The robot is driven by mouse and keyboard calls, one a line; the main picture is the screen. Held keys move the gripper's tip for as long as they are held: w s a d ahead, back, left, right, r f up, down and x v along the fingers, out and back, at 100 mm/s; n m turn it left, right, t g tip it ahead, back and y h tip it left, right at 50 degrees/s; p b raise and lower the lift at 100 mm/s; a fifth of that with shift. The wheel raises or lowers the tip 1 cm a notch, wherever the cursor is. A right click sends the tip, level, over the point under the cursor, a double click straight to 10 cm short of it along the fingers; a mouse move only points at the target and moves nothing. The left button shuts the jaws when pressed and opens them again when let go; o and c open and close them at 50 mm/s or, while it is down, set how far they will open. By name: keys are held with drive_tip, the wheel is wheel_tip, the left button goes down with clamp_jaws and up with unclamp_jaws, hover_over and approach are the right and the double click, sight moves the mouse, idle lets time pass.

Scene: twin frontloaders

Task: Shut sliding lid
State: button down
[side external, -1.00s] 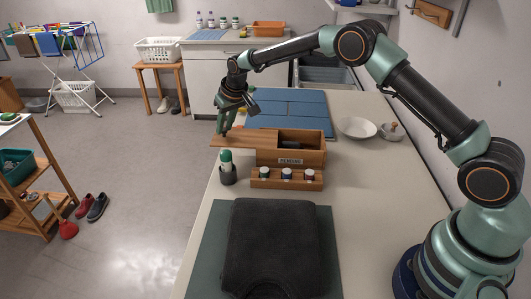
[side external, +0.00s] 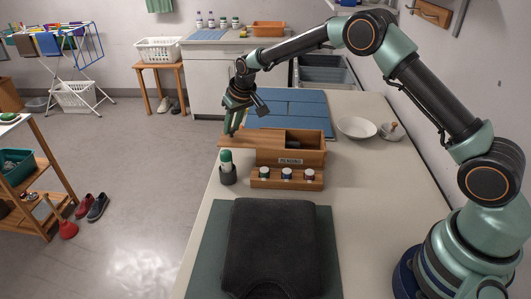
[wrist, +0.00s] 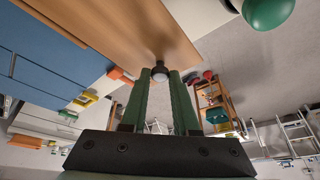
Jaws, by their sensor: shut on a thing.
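The wooden box (side external: 268,158) labelled MENDING stands on the worktop. Its flat wooden sliding lid (side external: 255,141) sticks out past the box's left end, and the right part of the box top is open, with something dark inside. My gripper (side external: 231,132) is at the lid's outer left end. In the wrist view, my gripper (wrist: 162,82) is shut on a small round dark knob (wrist: 160,70) at the end of the lid (wrist: 125,28).
A green-topped bottle in a dark holder (side external: 227,175) stands just left of the box. A wooden rack (side external: 286,184) with several small jars is in front. Blue panels (side external: 290,105) lie behind, and a white bowl (side external: 357,128) stands right.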

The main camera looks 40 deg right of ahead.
approach(268, 136)
drive_tip(key=shift+h, duration=0.4)
drive_tip(key=x, duration=0.5)
drive_tip(key=shift+a, duration=0.4)
drive_tip(key=c, duration=0.7)
unclamp_jaws()
drive_tip(key=shift+s, duration=0.1)
drive_tip(key=shift+o, duration=0.2)
drive_tip(key=shift+r, duration=0.25)
drive_tip(key=v, duration=1.1)
drive_tip(key=shift+s+r, duration=0.2)
drive_tip(key=shift+s, duration=0.1)
